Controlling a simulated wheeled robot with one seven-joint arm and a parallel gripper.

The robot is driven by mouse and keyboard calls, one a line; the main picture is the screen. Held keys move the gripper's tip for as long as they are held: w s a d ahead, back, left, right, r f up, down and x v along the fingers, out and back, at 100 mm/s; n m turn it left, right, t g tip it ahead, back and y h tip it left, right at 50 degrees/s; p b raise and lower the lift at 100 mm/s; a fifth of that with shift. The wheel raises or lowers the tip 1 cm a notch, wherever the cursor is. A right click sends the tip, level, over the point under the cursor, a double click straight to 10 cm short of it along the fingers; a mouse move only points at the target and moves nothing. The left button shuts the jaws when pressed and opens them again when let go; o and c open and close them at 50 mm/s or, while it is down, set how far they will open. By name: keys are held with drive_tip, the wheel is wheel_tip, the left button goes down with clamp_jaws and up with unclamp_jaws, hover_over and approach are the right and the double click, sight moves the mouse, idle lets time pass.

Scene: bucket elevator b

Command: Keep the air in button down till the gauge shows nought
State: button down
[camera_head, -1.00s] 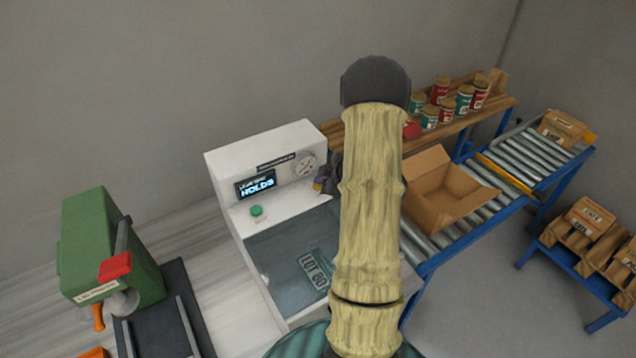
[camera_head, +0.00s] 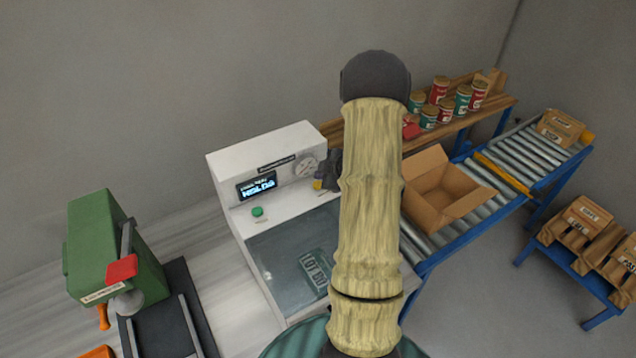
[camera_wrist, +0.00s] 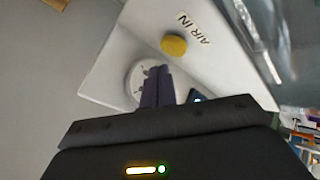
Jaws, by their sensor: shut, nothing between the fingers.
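The white machine (camera_head: 225,168) has a lit display (camera_head: 257,186) reading what looks like "HOLDS", a round gauge (camera_head: 306,165) and a green button (camera_head: 257,212). In the wrist view the yellow button (camera_wrist: 173,45) sits beside the label "AIR IN" (camera_wrist: 193,29). My gripper (camera_wrist: 158,72) is shut and empty, its tips a little short of the yellow button in the picture; I cannot tell the exact gap. The gauge (camera_wrist: 136,80) is partly hidden behind my fingers, and its needle is not readable.
A clear lid (camera_head: 290,262) covers the machine's front, with a "LOT" packet (camera_head: 314,271) under it. A green device (camera_head: 110,245) stands left. An open carton (camera_head: 440,190) rests on the roller conveyor (camera_head: 520,160) at right. Cans (camera_head: 463,98) stand on a shelf behind.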

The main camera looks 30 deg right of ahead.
drive_tip(key=shift+r+p, duration=1.95)
drive_tip(key=shift+r, duration=0.45)
drive_tip(key=shift+f, duration=0.1)
drive_tip(key=s+a+r+m+g+h+b, duration=0.1)
drive_tip(key=a+r+m+b, duration=0.1)
drive_tip(key=a, duration=0.3)
drive_tip(key=s+a+r+m+g+h+b, duration=0.1)
drive_tip(key=a+r+m+h+b, duration=0.15)
drive_tip(key=a, duration=0.25)
drive_tip(key=s+a+f+m+g+y+b, duration=0.1)
drive_tip(key=s+a+m, duration=0.5)
drive_tip(key=s+a, duration=1)
drive_tip(key=s+g+y+b, duration=0.1)
drive_tip(key=g+b, duration=0.1)
drive_tip(key=g, duration=0.1)
drive_tip(key=shift+a+g, duration=0.3)
drive_tip(key=shift+a, duration=0.1)
